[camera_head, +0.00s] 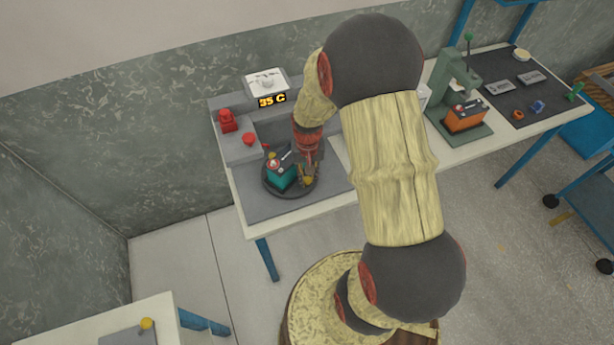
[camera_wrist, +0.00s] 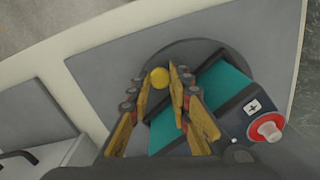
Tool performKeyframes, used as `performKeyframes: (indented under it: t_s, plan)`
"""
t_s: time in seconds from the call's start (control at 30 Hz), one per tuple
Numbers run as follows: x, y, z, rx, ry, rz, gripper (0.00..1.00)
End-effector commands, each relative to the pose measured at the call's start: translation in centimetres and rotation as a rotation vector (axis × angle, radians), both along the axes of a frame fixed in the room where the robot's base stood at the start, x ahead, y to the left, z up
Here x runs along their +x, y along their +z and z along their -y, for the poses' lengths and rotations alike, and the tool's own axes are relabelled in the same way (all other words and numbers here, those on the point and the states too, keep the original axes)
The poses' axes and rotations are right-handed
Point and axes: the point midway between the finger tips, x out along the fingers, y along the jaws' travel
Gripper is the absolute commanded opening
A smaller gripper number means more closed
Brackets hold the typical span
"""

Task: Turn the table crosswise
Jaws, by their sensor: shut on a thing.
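The round dark turntable (camera_head: 291,194) lies on a grey mat on the bench; it also shows in the wrist view (camera_wrist: 198,50). A teal battery (camera_head: 283,176) with a dark end sits on it. In the wrist view the battery (camera_wrist: 226,84) lies diagonally, with a plus mark and a red-and-white terminal (camera_wrist: 266,128) at lower right. A yellow knob (camera_wrist: 159,78) is at the turntable's edge beside the battery. My gripper (camera_wrist: 158,82) has its fingers on either side of this knob and is shut on it. In the head view my gripper (camera_head: 306,176) partly hides the knob.
A display reading 35 C (camera_head: 272,100) and a red part (camera_head: 227,120) stand behind the turntable. A green press (camera_head: 457,85) with an orange battery (camera_head: 464,117) stands to the right. A separate table (camera_head: 95,325) is at lower left.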

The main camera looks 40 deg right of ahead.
Motion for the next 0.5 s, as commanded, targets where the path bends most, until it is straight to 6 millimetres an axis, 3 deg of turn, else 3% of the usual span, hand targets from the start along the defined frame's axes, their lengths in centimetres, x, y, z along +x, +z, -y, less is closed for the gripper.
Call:
performKeyframes:
  t_s: [0.37,0.4,0.5]
  plan:
    - [0.09,0.04,0.04,0.0,0.002,0.002,0.0]
    - [0.09,0.04,0.04,0.0,0.002,0.002,0.2]
    - [0.08,0.04,0.04,-0.001,0.002,0.002,0.26]
